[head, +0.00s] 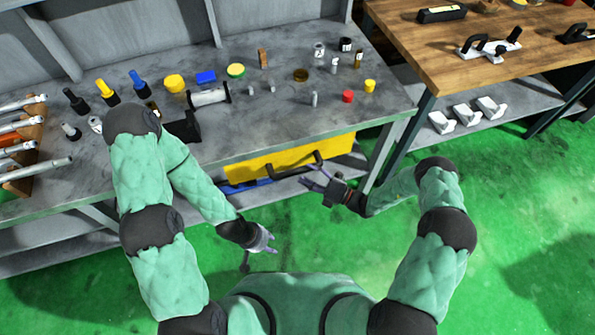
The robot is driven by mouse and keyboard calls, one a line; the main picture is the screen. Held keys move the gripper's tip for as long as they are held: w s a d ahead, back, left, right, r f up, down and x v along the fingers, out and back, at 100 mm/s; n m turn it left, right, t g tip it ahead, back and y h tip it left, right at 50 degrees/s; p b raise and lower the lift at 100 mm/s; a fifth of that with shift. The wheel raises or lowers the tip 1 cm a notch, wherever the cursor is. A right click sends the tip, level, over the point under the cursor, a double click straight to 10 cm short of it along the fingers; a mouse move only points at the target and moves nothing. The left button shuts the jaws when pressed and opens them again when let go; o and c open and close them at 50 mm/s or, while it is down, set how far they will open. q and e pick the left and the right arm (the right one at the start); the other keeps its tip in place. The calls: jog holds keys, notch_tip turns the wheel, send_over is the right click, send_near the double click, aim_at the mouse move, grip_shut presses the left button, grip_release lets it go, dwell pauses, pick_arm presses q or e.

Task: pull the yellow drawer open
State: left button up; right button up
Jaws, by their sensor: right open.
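The yellow drawer (290,155) is in the head view, under the front edge of the grey workbench. A dark bar handle (296,170) runs across its front. My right gripper (312,180) is open, with its fingers pointing left just below the right end of the handle. It holds nothing, and I cannot tell whether it touches the handle. My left gripper (268,246) is lower, over the green floor and apart from the drawer. Its fingers are too small to show whether they are open.
The grey workbench (300,115) carries bottles, lids and tools. A wooden-topped table (440,40) stands at the right, with grey parts on its lower shelf. A blue item (245,186) lies below the drawer. The green floor (320,235) in front is clear.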

aim_at(300, 173)
jog(key=shift+b+x, duration=0.35)
jog(key=shift+x, duration=1.9)
grip_shut()
